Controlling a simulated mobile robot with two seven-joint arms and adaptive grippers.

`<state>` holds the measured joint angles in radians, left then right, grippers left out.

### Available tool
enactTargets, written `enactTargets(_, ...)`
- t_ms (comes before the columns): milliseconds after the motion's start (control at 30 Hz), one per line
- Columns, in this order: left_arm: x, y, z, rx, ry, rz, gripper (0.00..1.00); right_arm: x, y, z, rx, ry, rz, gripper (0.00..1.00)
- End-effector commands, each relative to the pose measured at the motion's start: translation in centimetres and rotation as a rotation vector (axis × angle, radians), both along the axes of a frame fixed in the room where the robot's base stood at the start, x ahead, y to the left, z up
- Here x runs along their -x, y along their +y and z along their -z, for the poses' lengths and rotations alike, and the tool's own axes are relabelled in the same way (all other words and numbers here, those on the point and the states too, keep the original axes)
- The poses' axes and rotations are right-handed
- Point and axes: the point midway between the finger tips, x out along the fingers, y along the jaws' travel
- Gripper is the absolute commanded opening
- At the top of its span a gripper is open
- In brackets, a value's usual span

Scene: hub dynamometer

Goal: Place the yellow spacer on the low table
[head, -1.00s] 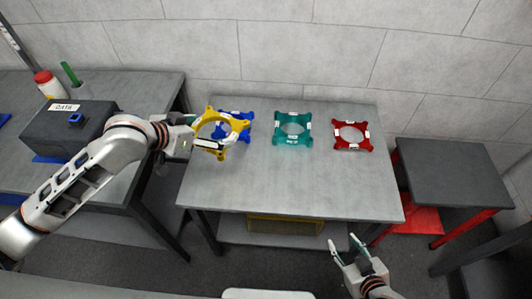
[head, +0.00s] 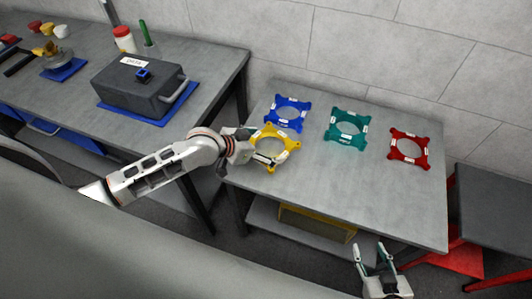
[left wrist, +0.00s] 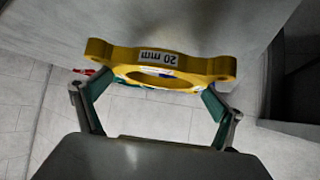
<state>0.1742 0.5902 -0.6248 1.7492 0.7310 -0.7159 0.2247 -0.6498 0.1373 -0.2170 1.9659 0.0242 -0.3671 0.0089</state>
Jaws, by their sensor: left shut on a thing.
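The yellow spacer (head: 292,142) is a square ring with corner lugs; its "20 mm" label shows in the left wrist view (left wrist: 110,53). My left gripper (head: 262,159) is shut on it, with a finger at each side in the wrist view. The spacer is over the left part of a grey table (head: 340,195); I cannot tell whether it touches the top. A smaller, dark, low table (head: 495,205) with red legs stands at the right. My right gripper (head: 369,252) is empty, fingers apart, in front of the grey table.
Blue (head: 287,102), teal (head: 347,113) and red (head: 424,151) spacers lie along the back of the grey table; its front is clear. A workbench (head: 215,70) at left holds a dark case (head: 140,85). A yellow bin (head: 315,224) sits on the shelf below.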

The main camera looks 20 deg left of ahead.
Motion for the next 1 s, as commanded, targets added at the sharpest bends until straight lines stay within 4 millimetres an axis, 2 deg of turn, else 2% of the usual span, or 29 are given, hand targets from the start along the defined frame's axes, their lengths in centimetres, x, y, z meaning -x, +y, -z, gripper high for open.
enactTargets(300, 0.0, 0.0, 4.0, 0.000, 0.001, -0.001, 0.65, -0.1, -0.3, 0.9, 0.004, 0.000, 0.001, 0.40)
enactTargets(700, 0.0, 0.0, 4.4, 0.000, 0.000, 0.000, 0.65, 0.0, -0.4, 1.2, 0.007, 0.004, 0.002, 0.40)
enactTargets(733, 0.0, 0.0, 4.5, -0.001, 0.001, 0.000, 1.00, 0.0, -0.4, 1.2, 0.007, 0.004, 0.002, 0.40)
enactTargets(1000, 0.0, 0.0, 4.4, -0.001, 0.001, 0.000, 1.00, 0.0, -0.4, 1.1, 0.007, 0.004, 0.002, 0.40)
